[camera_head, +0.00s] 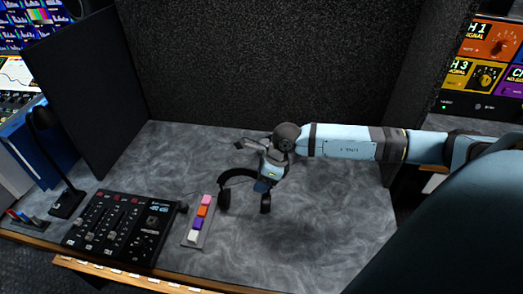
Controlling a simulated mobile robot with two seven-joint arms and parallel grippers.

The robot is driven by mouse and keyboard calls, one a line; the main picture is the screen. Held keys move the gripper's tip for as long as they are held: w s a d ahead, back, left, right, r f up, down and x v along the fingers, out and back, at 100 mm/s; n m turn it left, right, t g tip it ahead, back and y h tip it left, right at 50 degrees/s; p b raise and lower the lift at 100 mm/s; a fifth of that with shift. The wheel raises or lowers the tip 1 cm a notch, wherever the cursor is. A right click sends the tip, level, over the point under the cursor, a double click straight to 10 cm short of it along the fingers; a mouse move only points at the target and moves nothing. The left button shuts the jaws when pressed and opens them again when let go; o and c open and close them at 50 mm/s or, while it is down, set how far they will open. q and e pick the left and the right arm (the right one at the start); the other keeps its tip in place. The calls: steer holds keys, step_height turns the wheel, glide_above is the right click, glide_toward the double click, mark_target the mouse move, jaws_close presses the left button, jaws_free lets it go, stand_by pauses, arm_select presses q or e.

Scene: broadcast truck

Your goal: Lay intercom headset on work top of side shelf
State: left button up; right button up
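The black intercom headset (239,174) is near the middle of the grey work top (322,215), its band arching up and its ear cups low on either side. My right gripper (262,186) points down at the right part of the band, overlapping it in the picture. The fingertips are hidden against the dark headset, so their closing does not show. I cannot tell whether the ear cups touch the surface or hang just above it. My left gripper is not in view.
A black mixer panel (120,226) and a strip of coloured buttons (199,220) lie left of the headset. A black desk lamp (62,165) stands further left. Dark padded partitions (270,60) rise behind. The work top right of the headset is clear.

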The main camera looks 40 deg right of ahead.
steer(key=v, duration=1.2)
